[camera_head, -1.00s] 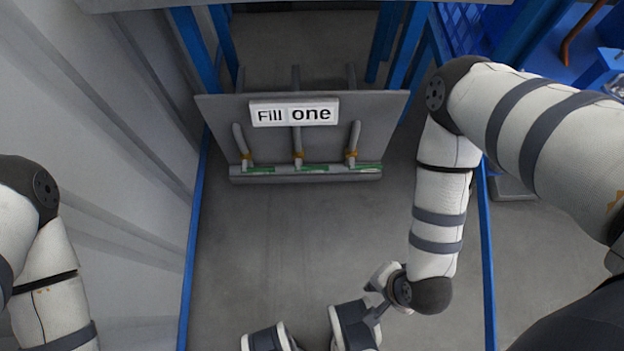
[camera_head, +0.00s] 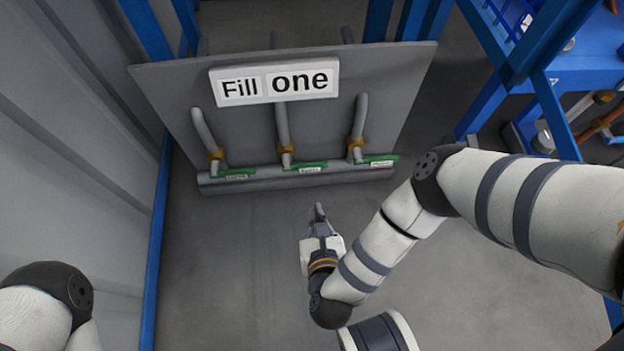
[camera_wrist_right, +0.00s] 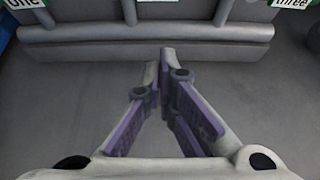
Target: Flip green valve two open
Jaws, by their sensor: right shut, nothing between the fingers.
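Three green valve handles lie along the grey pipe (camera_head: 300,180) on the grey panel: the left one (camera_head: 237,174), the middle one (camera_head: 305,166) and the right one (camera_head: 378,159). Each has a small label, hard to read in the head view. The middle handle lies sideways along the pipe. My right gripper (camera_head: 319,212) points up toward the panel, below the middle handle and apart from it. In the right wrist view its purple-padded fingers (camera_wrist_right: 163,60) meet at the tips, shut and empty. The wrist view shows labels "one" (camera_wrist_right: 18,3) and "three" (camera_wrist_right: 291,4). My left gripper is out of view.
A sign reading "Fill one" (camera_head: 274,81) is on the panel (camera_head: 400,75) above the valves. A grey corrugated wall (camera_head: 75,130) stands on the left. A blue frame with shelves (camera_head: 575,80) stands at right. The floor (camera_head: 225,260) before the pipe is clear.

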